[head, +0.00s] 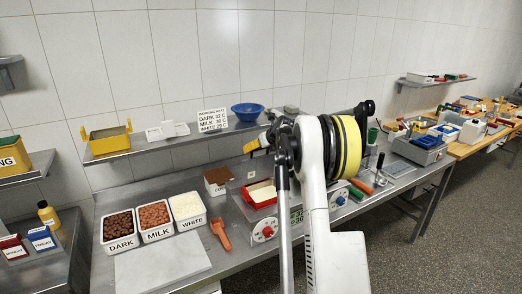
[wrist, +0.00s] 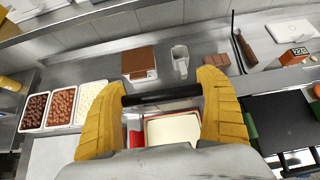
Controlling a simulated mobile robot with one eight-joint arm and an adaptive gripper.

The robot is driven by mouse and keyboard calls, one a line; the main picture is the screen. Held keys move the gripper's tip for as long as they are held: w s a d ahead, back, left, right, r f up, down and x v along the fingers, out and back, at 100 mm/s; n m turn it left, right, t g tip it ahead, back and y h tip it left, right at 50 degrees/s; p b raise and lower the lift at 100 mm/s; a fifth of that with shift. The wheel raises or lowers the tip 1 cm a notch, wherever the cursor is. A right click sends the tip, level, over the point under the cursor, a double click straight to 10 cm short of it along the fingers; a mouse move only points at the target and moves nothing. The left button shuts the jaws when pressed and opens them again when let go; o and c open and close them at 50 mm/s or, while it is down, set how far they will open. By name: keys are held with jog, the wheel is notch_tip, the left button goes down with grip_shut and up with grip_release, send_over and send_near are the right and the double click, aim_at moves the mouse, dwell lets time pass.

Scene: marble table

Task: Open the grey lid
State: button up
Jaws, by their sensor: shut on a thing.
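My gripper (wrist: 161,90) has its two yellow fingers on the ends of a dark bar (wrist: 160,97), which lies level between them. I cannot tell for certain that this bar is the handle of the grey lid; no lid panel shows clearly. Below the bar is an open well with a red edge (wrist: 135,131) and a cream filling (wrist: 172,130). There, my gripper (head: 254,145) is mostly hidden behind my arm, with one yellow finger showing.
Tubs of dark (head: 119,225), milk (head: 154,216) and white (head: 187,206) pieces stand left of the machine. A brown-topped container (wrist: 139,62) and a clear jug (wrist: 180,61) stand behind it. A wall shelf (head: 185,138) runs above. The marble slab (head: 163,262) is bare.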

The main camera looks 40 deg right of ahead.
jog(key=shift+w, duration=0.15)
jog(key=o, duration=1.2)
jog(key=shift+w, duration=0.1)
jog(key=v, duration=1.2)
